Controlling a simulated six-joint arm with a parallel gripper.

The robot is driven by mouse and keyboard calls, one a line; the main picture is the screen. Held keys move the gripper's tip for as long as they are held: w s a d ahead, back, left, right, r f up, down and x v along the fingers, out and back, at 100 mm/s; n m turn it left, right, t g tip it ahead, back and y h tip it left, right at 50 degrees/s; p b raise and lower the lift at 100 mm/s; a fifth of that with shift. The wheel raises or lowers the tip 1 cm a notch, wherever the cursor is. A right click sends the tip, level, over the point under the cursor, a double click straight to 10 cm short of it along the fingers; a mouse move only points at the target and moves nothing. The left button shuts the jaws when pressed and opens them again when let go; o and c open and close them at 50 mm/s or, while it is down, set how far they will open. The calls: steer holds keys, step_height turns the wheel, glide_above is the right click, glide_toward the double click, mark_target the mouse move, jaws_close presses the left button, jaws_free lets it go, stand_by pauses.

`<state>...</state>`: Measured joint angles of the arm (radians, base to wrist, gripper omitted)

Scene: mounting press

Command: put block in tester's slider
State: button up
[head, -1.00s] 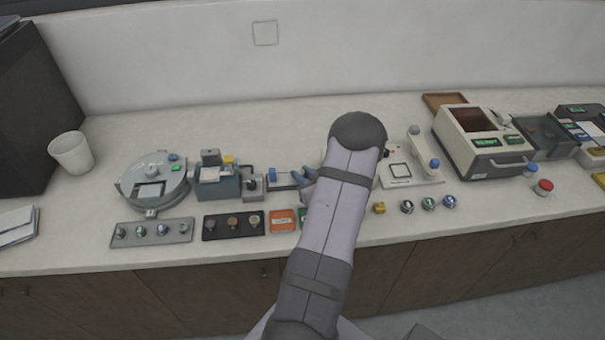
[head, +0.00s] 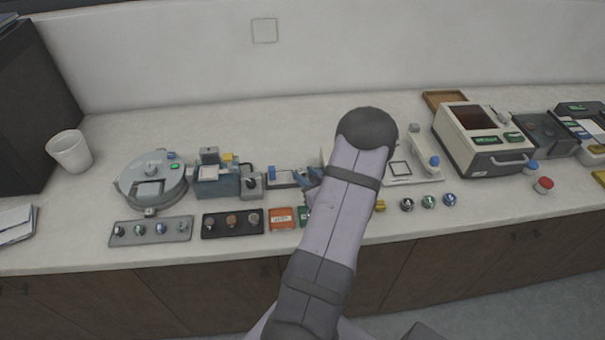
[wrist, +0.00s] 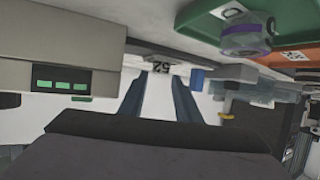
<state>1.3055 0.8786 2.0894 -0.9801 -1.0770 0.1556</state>
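My gripper's two blue-grey fingers stand apart in the wrist view (wrist: 158,98), with only pale surface and a small "52" mark between and beyond them. In the head view my gripper (head: 312,179) shows partly beside my arm, close to the right end of a low device with a blue part (head: 272,174). This blue part also shows in the wrist view (wrist: 197,80), just right of the fingers. I cannot tell whether this device is the tester with the slider. I cannot pick out the block for certain.
A beige housing with a green display (wrist: 60,82) stands close on the left in the wrist view. An orange tray (head: 281,218) and a black rack (head: 232,235) lie in front. A round machine (head: 170,172) stands left.

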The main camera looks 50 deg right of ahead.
steer(key=b+v, duration=0.1)
steer(key=v, duration=0.8)
steer(key=shift+a, duration=0.1)
